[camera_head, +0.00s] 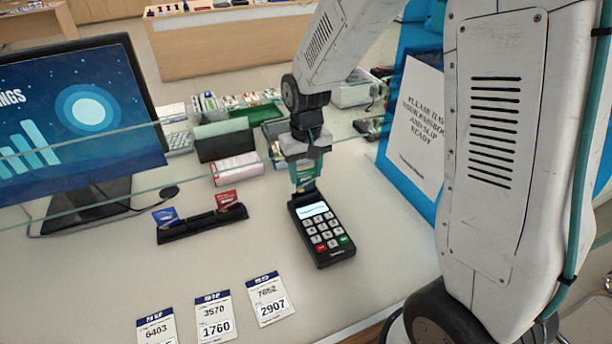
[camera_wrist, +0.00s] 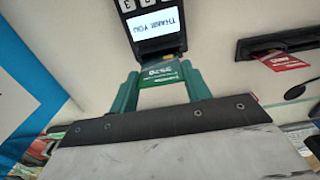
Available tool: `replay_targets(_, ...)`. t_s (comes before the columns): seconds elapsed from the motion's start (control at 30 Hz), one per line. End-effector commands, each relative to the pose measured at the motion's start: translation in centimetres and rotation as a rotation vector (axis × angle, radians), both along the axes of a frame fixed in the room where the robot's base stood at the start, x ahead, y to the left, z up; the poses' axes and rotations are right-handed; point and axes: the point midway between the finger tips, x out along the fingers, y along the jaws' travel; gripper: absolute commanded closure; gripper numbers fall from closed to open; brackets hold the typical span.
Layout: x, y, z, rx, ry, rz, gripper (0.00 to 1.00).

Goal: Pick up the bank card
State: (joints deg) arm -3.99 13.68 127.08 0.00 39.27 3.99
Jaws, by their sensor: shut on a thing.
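The green bank card (camera_wrist: 160,73) is between the green fingers of my gripper (camera_wrist: 160,88) in the wrist view, and a number like 3570 shows on it. My gripper (camera_head: 304,184) is shut on the card. The card's far edge meets the top end of the black card terminal (camera_head: 322,236); whether it sits inside the slot I cannot tell. The terminal's screen (camera_wrist: 156,30) reads "THANK YOU". In the head view the card (camera_head: 304,172) is partly hidden by the fingers. A blue card (camera_head: 165,217) and a red card (camera_head: 229,199) stand in a black holder (camera_head: 193,232).
Paper slips (camera_head: 214,317) with printed numbers lie at the front of the counter. A monitor (camera_head: 75,110) stands at left, behind a glass edge. A blue-framed sign (camera_head: 414,115) stands at right. Boxes (camera_head: 237,168) lie behind the holder.

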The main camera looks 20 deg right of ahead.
Motion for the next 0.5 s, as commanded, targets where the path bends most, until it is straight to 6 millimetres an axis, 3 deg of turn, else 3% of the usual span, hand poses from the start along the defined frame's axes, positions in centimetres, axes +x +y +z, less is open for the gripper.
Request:
replay_targets(0.1, 0.1, 0.0, 2.0, 0.0, -0.006, 0.0, 0.73)
replay_targets(0.5, -9.5, 2.3, 2.7, 0.0, -0.003, 0.004, 0.73)
